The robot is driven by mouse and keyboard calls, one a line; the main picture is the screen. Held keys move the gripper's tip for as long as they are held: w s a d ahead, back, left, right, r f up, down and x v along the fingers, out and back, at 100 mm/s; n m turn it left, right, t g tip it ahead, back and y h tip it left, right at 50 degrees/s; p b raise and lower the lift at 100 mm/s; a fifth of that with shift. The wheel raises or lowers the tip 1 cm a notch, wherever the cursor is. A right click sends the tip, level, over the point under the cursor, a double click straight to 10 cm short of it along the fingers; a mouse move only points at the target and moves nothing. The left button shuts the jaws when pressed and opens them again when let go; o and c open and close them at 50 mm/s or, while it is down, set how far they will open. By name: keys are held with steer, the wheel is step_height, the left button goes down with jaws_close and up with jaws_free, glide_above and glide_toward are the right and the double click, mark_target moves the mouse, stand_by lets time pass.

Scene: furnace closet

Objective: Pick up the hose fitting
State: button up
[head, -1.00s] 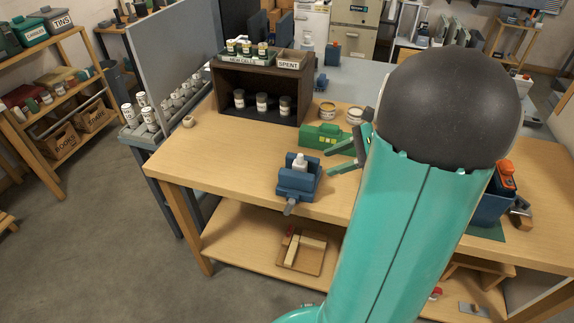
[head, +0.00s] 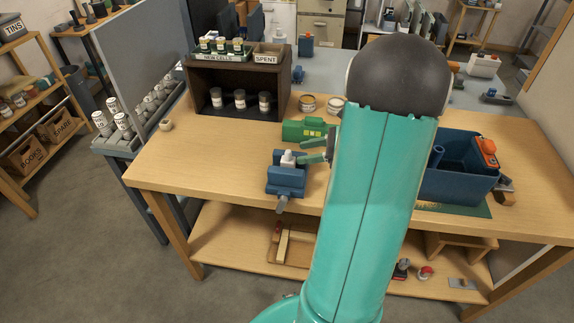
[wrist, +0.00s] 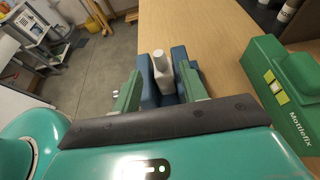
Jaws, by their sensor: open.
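The hose fitting appears to be the small white piece (head: 288,157) standing upright in the jaws of a blue vise (head: 286,181) at the bench's front edge. The white fitting (wrist: 164,76) and the vise (wrist: 149,96) also show in the wrist view. My gripper (head: 303,151) is just right of the fitting, with its green fingers pointing at it. In the wrist view the open fingers appear on either side of the fitting, with gaps between. I cannot tell how far the fingertips reach past it.
A green box (head: 305,130) stands close behind my gripper. A dark shelf unit (head: 237,88) with labelled jars is at the back left. A blue bin (head: 460,172) is at the right. Bare bench (head: 215,150) lies left of the vise.

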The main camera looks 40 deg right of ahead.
mark_target(288, 159)
steer(key=x, duration=0.5)
steer(key=shift+w+a+f, duration=0.1)
steer(key=shift+w+a, duration=0.1)
steer(key=shift+w, duration=0.15)
steer(key=shift+c, duration=0.4)
steer(key=c, duration=0.8)
